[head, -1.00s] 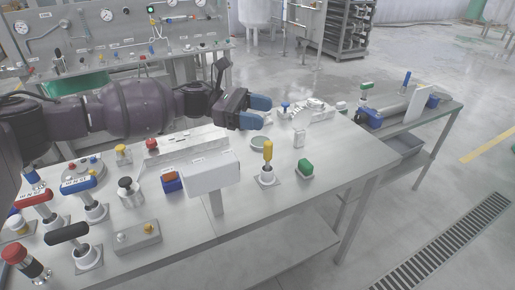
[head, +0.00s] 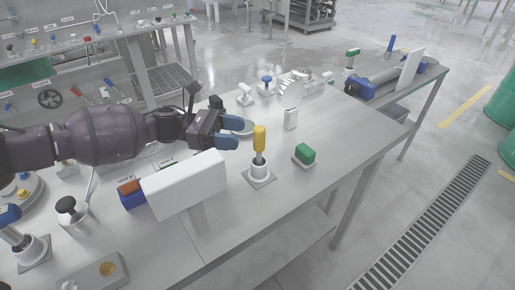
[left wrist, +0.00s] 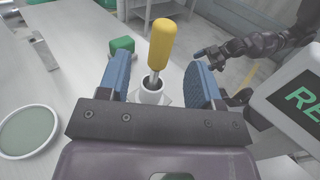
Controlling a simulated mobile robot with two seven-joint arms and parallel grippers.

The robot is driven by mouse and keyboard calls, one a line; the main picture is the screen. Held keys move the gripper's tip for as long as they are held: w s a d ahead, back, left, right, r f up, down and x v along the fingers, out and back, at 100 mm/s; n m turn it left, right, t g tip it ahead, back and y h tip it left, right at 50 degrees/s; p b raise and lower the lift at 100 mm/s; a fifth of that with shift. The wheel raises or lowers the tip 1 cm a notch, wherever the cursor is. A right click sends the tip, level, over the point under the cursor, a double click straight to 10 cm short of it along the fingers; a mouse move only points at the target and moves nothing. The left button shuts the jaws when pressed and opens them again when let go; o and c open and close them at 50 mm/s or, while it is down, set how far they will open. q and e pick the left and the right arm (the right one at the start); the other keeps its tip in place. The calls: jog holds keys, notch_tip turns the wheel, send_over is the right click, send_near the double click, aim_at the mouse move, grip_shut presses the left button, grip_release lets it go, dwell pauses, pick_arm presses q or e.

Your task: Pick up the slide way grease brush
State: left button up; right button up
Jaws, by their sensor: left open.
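The brush, as I take it, is the yellow-handled tool (head: 259,139) standing upright in a white cup holder (head: 259,169) on the metal table. Any bristles are hidden inside the cup. My left gripper (head: 232,128) is open and empty, left of the handle and apart from it in the head view. In the left wrist view the yellow handle (left wrist: 163,45) shows ahead, between the two blue fingers of my left gripper (left wrist: 158,72), and the cup (left wrist: 151,93) below it. My right gripper (left wrist: 204,55) shows small at upper right there; its opening is unclear.
A white sign box (head: 186,184) stands left of the cup, close below my left arm. A green block (head: 304,154) sits to its right. A round dish (head: 238,126) lies behind my gripper. The table's right front is clear.

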aim_at(263, 150)
pick_arm(q)
jog(key=d, duration=0.3)
jog(key=s+d, duration=0.1)
jog(key=d, duration=0.3)
jog(key=shift+s+d, duration=0.1)
jog(key=shift+s, duration=0.1)
jog(key=shift+d+f, duration=0.1)
jog(key=shift+d, duration=0.3)
jog(key=c, duration=1)
